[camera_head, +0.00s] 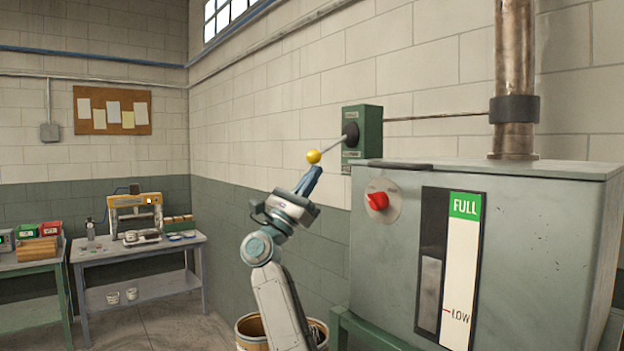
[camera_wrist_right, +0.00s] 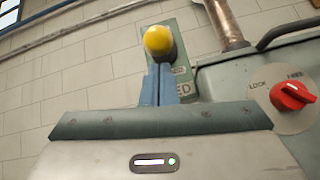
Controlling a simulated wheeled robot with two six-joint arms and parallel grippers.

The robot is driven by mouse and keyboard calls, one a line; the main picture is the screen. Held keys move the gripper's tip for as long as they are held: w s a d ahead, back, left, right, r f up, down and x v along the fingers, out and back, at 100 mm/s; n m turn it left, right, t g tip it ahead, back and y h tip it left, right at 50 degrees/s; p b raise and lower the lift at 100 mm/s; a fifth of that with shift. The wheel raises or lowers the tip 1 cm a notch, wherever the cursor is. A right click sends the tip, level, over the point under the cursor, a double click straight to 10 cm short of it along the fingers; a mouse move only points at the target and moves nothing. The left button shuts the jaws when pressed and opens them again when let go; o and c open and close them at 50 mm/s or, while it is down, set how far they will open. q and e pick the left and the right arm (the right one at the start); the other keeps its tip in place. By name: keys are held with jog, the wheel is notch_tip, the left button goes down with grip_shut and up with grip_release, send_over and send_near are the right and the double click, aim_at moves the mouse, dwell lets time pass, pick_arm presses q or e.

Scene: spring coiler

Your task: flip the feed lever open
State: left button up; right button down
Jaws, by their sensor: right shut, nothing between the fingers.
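The feed lever is a thin metal rod (camera_head: 332,147) with a yellow ball knob (camera_head: 314,156) at its end. It comes out of a black pivot on a green box (camera_head: 362,138) on the wall and slopes slightly down to the left. My right gripper (camera_head: 313,173) is shut and empty, its blue fingers pointing up just below the knob. In the wrist view the knob (camera_wrist_right: 158,40) appears right above the closed fingertips (camera_wrist_right: 157,72). I cannot tell whether they touch. The rod is mostly hidden there. My left gripper is not in view.
A grey cabinet (camera_head: 560,240) stands right of my right arm, with a red knob (camera_head: 377,201) and a FULL/LOW gauge. A copper pipe (camera_head: 515,80) rises from it. A bin (camera_head: 250,330) stands low behind my arm. Benches (camera_head: 140,247) are far left; the floor between is clear.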

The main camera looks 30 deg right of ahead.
jog(key=a+r+y, duration=0.3)
jog(key=r, duration=0.9)
jog(key=shift+a+r+b, duration=0.35)
jog(key=shift+r+b, duration=0.05)
jog(key=shift+r, duration=0.1)
dwell(0.3)
